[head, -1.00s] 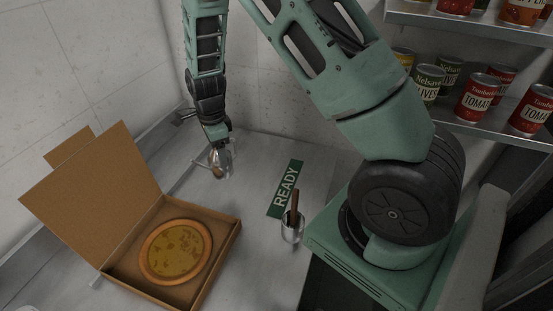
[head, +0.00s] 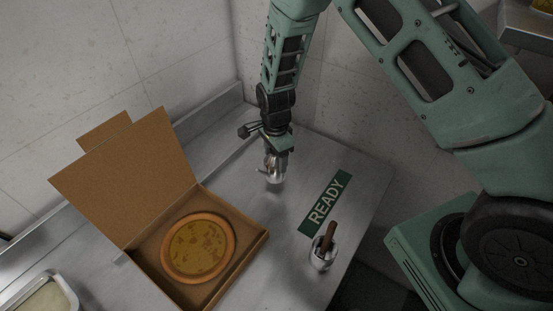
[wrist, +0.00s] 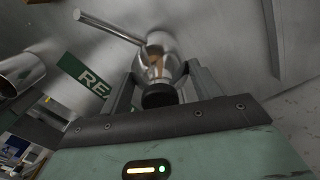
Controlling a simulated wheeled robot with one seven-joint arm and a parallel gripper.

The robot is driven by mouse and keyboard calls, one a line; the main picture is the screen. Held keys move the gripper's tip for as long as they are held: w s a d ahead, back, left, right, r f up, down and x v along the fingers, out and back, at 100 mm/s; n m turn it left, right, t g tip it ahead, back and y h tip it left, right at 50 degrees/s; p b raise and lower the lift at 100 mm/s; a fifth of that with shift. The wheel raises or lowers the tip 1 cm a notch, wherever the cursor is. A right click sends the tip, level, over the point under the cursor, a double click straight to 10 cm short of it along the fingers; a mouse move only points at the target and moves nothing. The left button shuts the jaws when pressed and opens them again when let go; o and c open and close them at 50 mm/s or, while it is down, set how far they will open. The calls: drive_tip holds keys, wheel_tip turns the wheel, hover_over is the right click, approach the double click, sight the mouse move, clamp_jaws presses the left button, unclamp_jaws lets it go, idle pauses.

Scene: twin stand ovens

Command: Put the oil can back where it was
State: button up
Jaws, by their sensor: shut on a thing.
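The oil can, shiny metal with a thin straight spout, is between my gripper's fingers (wrist: 150,90) in the wrist view, where its round body (wrist: 162,48) and dark cap show. In the head view the oil can (head: 275,173) hangs upright below my gripper (head: 275,155), close to the steel counter. My gripper is shut on it. I cannot tell whether its base touches the counter. The fingers hide part of it.
A green READY sign (head: 325,203) lies on the counter right of the can. A metal cup (head: 321,256) with a brown-handled tool stands in front of it. An open cardboard box (head: 257,248) with a pizza (head: 198,247) is at front left. Counter around the can is clear.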

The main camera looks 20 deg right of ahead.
drive_tip(key=shift+f, duration=1.25)
drive_tip(key=shift+f, duration=0.2)
drive_tip(key=o, duration=1.1)
drive_tip(key=shift+r, duration=0.1)
